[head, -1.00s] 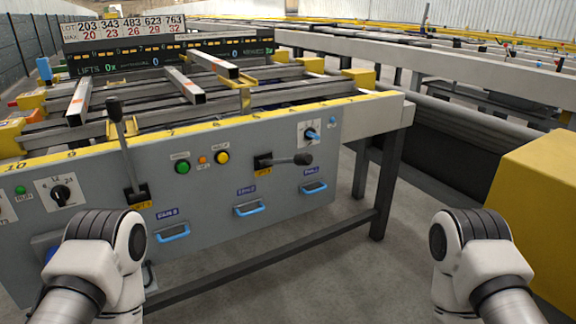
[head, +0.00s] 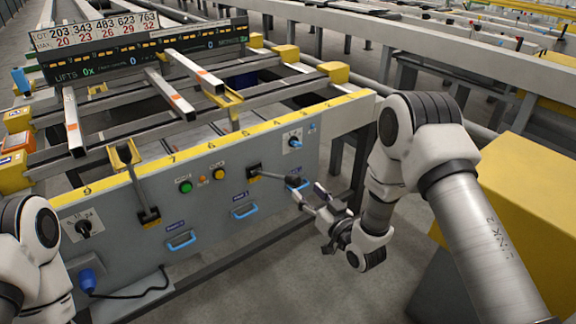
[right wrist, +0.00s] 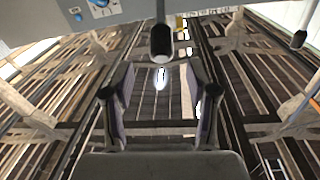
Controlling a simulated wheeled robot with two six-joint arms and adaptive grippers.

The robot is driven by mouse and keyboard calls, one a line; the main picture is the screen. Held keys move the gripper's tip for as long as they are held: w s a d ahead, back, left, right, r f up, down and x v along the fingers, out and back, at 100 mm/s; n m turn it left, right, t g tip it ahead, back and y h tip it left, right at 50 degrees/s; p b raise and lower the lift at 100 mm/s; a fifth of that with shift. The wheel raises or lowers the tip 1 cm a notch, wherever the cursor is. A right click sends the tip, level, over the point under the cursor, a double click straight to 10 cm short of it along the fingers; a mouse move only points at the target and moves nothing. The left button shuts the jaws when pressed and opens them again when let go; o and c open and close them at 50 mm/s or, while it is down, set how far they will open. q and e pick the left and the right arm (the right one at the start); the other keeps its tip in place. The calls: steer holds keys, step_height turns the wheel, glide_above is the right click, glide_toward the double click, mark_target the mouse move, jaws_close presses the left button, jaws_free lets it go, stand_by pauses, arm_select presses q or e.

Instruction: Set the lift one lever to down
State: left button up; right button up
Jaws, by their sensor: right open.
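Two black levers stand out from the front of the grey panel (head: 120,210). The left lever (head: 138,185) points up from its slot. The right lever (head: 275,176) sticks out to the right, roughly level. Their small labels are too small to read surely, so I cannot tell which is lift one. My right gripper (head: 309,193) is open and empty, at the outer end of the right lever. In the right wrist view the lever's black knob (right wrist: 161,40) shows between and beyond the open fingers (right wrist: 160,85); no grip on it shows. My left gripper is out of view.
Green (head: 185,187) and yellow (head: 219,174) buttons, a blue rotary knob (head: 295,143) and blue handles (head: 245,211) are on the panel near the levers. A yellow block (head: 510,190) stands at the right. Metal bars lie on the table above the panel.

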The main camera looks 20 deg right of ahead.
mark_target(298, 185)
steer(key=x, duration=0.7)
steer(key=shift+a+f, duration=0.15)
steer(key=shift+c, duration=0.4)
jaws_close()
